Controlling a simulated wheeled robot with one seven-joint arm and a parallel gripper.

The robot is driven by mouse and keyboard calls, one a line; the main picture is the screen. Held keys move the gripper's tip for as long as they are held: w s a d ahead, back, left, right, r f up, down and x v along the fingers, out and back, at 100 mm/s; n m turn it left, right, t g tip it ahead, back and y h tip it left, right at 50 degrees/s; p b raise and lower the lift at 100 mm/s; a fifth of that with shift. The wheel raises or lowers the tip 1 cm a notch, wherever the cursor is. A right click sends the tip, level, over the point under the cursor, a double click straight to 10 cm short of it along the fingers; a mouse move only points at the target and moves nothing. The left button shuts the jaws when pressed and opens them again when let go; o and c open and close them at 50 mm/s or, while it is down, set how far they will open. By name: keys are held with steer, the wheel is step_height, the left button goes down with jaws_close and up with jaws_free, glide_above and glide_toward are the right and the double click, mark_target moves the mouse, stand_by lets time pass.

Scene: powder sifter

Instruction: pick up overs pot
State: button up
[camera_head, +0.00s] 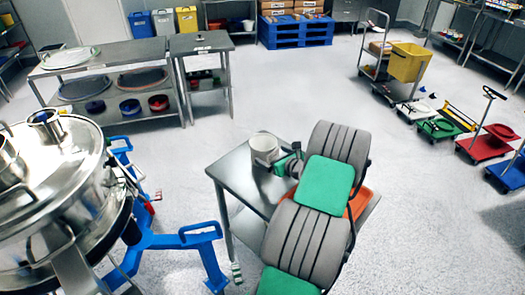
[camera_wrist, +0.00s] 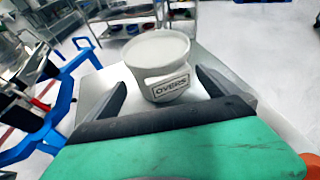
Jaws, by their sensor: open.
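The overs pot is a whitish round pot (camera_head: 264,148) standing upright on a small steel table (camera_head: 228,172). In the wrist view the pot (camera_wrist: 158,50) shows an "OVERS" label facing me. My gripper (camera_wrist: 160,92) is open, with one dark finger on each side of the pot's lower front. No contact between the fingers and the pot can be made out. In the head view my gripper (camera_head: 280,162) is right beside the pot, and my arm hides much of the table's right side.
A steel sifter (camera_head: 60,190) on a blue wheeled frame (camera_head: 170,240) stands to the left. An orange item (camera_head: 360,203) lies on the table's right side, partly behind my arm. A steel bench (camera_head: 110,55) stands at the back left. Open floor lies behind the table.

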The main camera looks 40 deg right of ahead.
steer(key=p+x, duration=0.1)
steer(key=x, duration=0.3)
steer(key=shift+w+f, duration=0.2)
steer(key=shift+w, duration=0.15)
steer(key=c, duration=1.1)
steer(key=shift+r, duration=0.15)
